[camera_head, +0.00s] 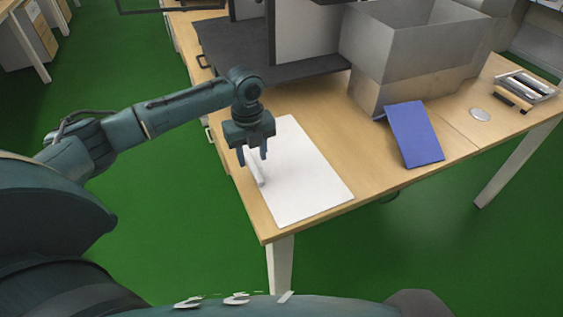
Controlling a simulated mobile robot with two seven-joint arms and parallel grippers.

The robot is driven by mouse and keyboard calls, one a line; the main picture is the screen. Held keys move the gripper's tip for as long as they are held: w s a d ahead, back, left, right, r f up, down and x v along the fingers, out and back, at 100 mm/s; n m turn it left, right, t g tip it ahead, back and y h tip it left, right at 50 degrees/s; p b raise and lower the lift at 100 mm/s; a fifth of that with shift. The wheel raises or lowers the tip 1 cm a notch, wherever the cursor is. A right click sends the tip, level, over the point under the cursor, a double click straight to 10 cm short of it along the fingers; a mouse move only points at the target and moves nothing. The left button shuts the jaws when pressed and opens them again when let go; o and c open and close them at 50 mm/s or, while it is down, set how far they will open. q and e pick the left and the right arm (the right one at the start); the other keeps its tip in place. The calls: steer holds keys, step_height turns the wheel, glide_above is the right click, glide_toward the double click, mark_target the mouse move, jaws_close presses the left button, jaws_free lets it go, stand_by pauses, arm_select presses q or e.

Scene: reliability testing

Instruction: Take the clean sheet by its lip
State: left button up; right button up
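The clean sheet (306,180) is a flat white panel lying on the wooden table near its left front corner. A raised white lip (256,173) stands along its left side. My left gripper (253,160) points down just above the lip, with its two fingers apart on either side of the lip's upper end. I cannot tell whether the fingers touch the lip. My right gripper is not in view.
A blue panel (415,134) lies to the right, its upper end by a large grey open box (410,55). A dark platform (240,58) is at the back. A round silver disc (480,114) and a small tray (527,86) are at far right. The wooden table (350,150) is bare between sheet and blue panel.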

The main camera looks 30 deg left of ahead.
mark_target(253, 166)
arm_select(q)
step_height(253, 166, down, 3)
steer(key=shift+w+f, duration=0.1)
steer(key=shift+f, duration=0.1)
jaws_close()
stand_by(0.4)
